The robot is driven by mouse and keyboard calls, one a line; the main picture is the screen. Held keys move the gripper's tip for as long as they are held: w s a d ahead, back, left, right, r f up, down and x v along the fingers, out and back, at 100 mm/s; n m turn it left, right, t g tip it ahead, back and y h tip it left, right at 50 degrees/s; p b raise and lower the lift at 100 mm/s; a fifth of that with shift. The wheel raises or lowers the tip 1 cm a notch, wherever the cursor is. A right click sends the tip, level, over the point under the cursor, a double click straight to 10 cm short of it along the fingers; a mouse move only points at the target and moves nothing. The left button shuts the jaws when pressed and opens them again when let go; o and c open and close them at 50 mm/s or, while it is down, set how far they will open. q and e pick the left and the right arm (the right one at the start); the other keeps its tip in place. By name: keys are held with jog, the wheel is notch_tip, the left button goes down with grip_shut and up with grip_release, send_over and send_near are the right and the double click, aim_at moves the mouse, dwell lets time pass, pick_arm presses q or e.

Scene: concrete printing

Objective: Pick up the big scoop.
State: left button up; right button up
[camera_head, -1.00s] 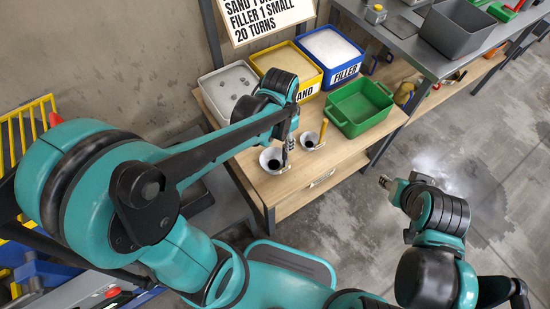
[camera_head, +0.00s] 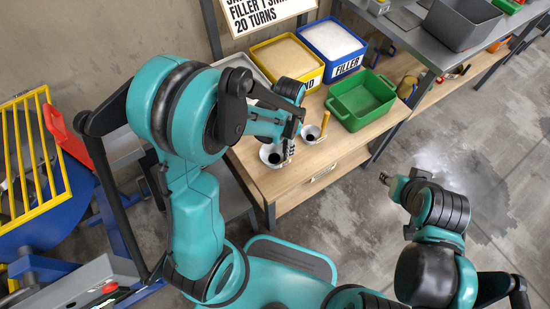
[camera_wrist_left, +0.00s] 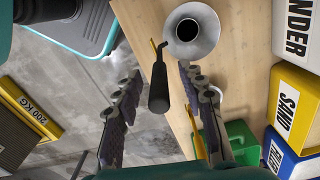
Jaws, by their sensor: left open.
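The big scoop, a white funnel-like bowl (camera_head: 265,154) with a dark inside, rests on the wooden table. In the left wrist view its bowl (camera_wrist_left: 203,22) is at the top and its black handle (camera_wrist_left: 159,95) hangs down from it. My left gripper (camera_head: 289,151) is right beside the bowl; in the left wrist view its open fingers (camera_wrist_left: 160,78) stand either side of the handle, apart from it. A smaller scoop (camera_head: 311,132) with a yellow handle lies just to the right. My right gripper (camera_head: 385,179) is off over the floor; its jaws are too small to tell.
The wooden table (camera_head: 298,194) has free room at its front. Behind stand a yellow sand bin (camera_head: 312,78), a blue filler bin (camera_head: 347,66), and a green bin (camera_head: 352,114) at right. A grey box (camera_head: 462,27) sits on the back bench.

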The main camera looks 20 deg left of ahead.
pick_arm(q)
grip_shut()
